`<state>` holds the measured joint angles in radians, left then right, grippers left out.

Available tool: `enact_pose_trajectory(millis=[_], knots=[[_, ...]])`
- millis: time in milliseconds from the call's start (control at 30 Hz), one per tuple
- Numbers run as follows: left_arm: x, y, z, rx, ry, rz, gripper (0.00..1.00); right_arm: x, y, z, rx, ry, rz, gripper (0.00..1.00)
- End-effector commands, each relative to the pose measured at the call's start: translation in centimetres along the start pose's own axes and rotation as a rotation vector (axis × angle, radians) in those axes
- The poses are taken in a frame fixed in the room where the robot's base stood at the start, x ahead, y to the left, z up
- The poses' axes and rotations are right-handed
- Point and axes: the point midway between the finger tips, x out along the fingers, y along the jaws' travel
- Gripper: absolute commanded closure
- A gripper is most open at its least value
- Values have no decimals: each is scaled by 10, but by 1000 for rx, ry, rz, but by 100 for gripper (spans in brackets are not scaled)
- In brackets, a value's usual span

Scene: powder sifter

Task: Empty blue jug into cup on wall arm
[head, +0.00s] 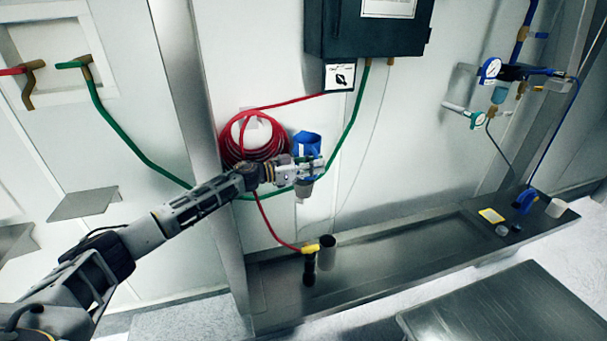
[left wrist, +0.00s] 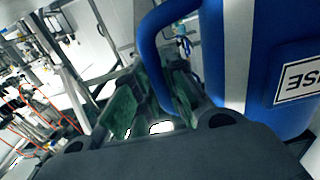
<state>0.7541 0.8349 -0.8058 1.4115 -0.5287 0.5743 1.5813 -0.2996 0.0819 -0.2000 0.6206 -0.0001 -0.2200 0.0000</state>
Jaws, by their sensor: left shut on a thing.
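The blue jug (head: 307,143) is in front of the wall in the head view, its open top apparently facing up. In the left wrist view the jug (left wrist: 268,50) is large at the right, with a white band, a label and a blue handle. My left gripper (head: 308,171) is shut on the jug, seemingly at its handle; the grip is partly hidden. A small grey cup (head: 303,189) shows just below the gripper and jug. Its wall arm is mostly hidden, and I cannot tell what is inside the cup or jug. My right gripper is not in view.
A coiled red hose (head: 254,140) hangs on the wall just left of the jug. A green hose (head: 352,125) runs close by. A dark box (head: 368,28) is above.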

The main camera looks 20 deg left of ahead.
Motion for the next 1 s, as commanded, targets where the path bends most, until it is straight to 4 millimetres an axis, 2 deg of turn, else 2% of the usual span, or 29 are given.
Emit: enact_pose_trajectory(millis=[333, 1000], knots=[[-1, 13, -10, 0, 0, 0, 100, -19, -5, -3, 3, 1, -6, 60], [0, 37, -23, 0, 0, 0, 100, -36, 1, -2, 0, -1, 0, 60]])
